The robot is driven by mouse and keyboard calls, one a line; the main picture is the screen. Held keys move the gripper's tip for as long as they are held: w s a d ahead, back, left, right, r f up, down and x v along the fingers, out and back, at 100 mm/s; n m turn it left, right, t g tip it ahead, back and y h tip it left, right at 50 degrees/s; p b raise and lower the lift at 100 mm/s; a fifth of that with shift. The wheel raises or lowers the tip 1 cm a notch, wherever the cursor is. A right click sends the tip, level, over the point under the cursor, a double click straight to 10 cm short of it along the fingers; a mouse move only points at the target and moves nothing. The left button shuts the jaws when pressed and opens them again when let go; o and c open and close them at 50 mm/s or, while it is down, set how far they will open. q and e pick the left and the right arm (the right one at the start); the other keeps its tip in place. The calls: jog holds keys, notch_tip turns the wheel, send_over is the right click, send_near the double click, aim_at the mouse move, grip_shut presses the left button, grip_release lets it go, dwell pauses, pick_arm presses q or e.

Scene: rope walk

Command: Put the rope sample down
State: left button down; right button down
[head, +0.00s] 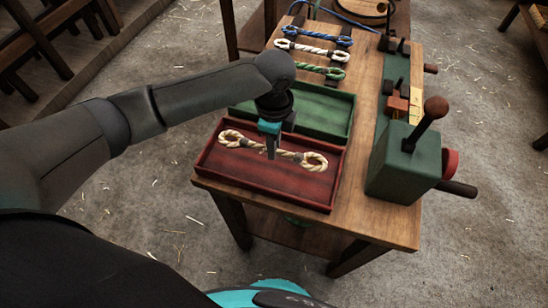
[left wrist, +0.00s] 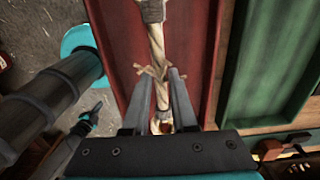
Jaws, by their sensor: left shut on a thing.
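The rope sample (head: 247,142) is a cream rope with a loop at each end and dark bindings. It is at the red tray (head: 203,160), lengthwise within its walls. I cannot tell whether it touches the tray floor. My left gripper (head: 271,152) points down over the tray and is shut on the middle of the rope. In the left wrist view, the fingers (left wrist: 160,80) stand on both sides of the rope (left wrist: 156,45), by a frayed tuft. My right gripper is not in view.
A green tray (head: 335,124) lies behind the red one on the wooden bench (head: 400,225). Blue, white and green looped ropes (head: 312,50) lie further back. A green machine with a knobbed lever (head: 398,165) stands close on the right.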

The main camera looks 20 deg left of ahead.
aim_at(274, 164)
pick_arm(q)
jog(key=shift+f+b, duration=0.55)
jog(key=shift+f, duration=1.85)
jog(key=c, duration=0.7)
grip_release()
jog(key=shift+f, duration=0.1)
notch_tip(274, 164, up, 12)
jog(key=p, duration=0.3)
